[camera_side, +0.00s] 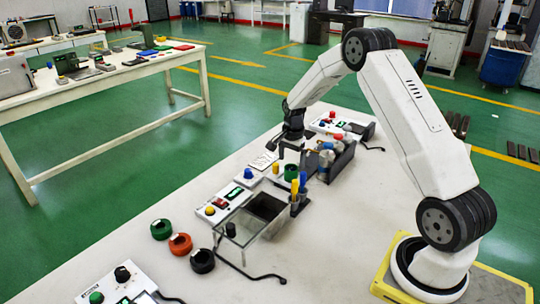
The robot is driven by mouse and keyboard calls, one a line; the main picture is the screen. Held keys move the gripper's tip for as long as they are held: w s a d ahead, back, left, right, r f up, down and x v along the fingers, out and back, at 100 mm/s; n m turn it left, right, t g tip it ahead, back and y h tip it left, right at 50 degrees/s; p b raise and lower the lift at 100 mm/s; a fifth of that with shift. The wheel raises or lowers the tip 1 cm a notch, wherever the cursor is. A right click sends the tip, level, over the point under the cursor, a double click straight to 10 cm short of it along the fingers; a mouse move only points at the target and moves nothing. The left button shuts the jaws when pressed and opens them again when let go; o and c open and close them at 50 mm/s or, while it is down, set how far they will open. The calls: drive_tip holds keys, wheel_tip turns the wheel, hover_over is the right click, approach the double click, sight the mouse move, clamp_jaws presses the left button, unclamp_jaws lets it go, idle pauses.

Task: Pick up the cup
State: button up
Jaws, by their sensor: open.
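My gripper (291,151) is dark and points down over the middle of the table, its jaws open. I cannot tell for sure which thing is the cup, as these are small and partly crowded by the gripper. I see nothing held between the fingers.
A grey bin with bottles (338,163) stands right of the gripper. Green (161,229), orange (180,244) and black (202,261) rings lie front left. Cables cross the table.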

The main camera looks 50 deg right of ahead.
sight(291, 173)
drive_tip(key=shift+f, duration=2.6)
drive_tip(key=c, duration=1.2)
drive_tip(key=shift+r, duration=0.1)
